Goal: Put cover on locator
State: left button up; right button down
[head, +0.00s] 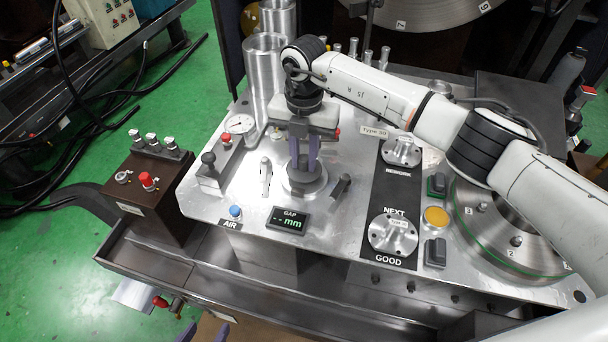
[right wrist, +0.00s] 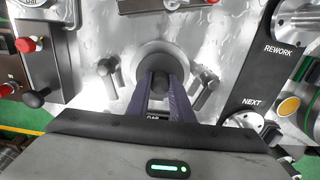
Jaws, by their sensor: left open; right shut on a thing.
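The dark grey cover (head: 306,185) has a round base and an upright knob. My right gripper (head: 304,165) points down and is shut on the knob. In the right wrist view the cover (right wrist: 161,62) lies beyond the fingertips (right wrist: 166,86). The cover is over the pale metal round locator (head: 285,188), whose rim shows around it. I cannot tell whether the cover touches the locator or sits just above it. My left gripper (head: 206,331) is low at the bottom edge of the head view; only its purple fingertips show, apart and empty.
A GAP display (head: 288,220) and blue AIR button (head: 236,212) are in front. A dial gauge (head: 239,125) is at left. Flanged metal parts (head: 393,234) (head: 402,152) stand on the black strip at right.

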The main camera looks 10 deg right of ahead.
aim_at(304, 158)
jog(key=shift+f+b, duration=0.6)
jog(key=shift+f, duration=0.35)
dwell(0.8)
jog(key=c, duration=1.5)
grip_release()
notch_tip(304, 158, up, 9)
jog(key=shift+r, duration=0.65)
